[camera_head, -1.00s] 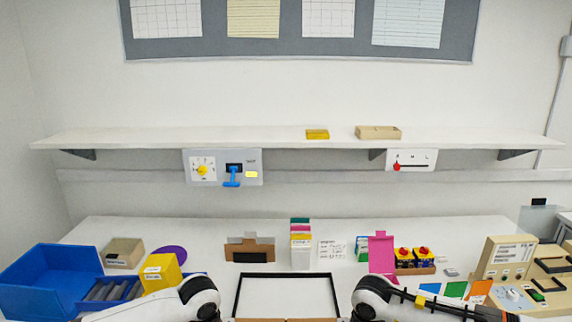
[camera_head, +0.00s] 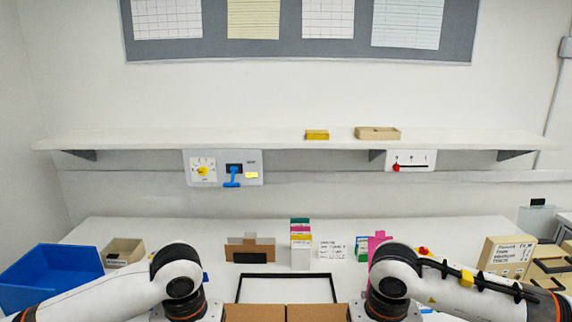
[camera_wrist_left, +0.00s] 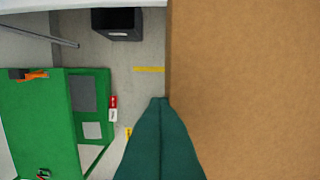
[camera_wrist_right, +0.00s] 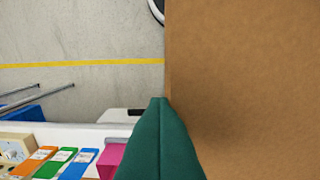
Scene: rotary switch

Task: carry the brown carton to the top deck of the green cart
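The brown carton (camera_head: 285,312) shows at the bottom edge of the head view, between my two forearms. Its plain brown side fills the right half of the left wrist view (camera_wrist_left: 245,90) and of the right wrist view (camera_wrist_right: 245,90). My left gripper (camera_wrist_left: 160,100) has its teal fingers together, with the tips at the carton's edge. My right gripper (camera_wrist_right: 160,100) looks the same at the carton's other side. Both grippers are hidden in the head view. The green cart (camera_wrist_left: 40,120) is at the left of the left wrist view, apart from the carton; most of it is cut off.
A white worktable (camera_head: 210,228) with a blue bin (camera_head: 45,275), a black-rimmed tray (camera_head: 287,288) and small boxes lies ahead. A shelf (camera_head: 240,140) runs above it. The left wrist view shows a dark bin (camera_wrist_left: 117,22) on open floor (camera_wrist_left: 140,50).

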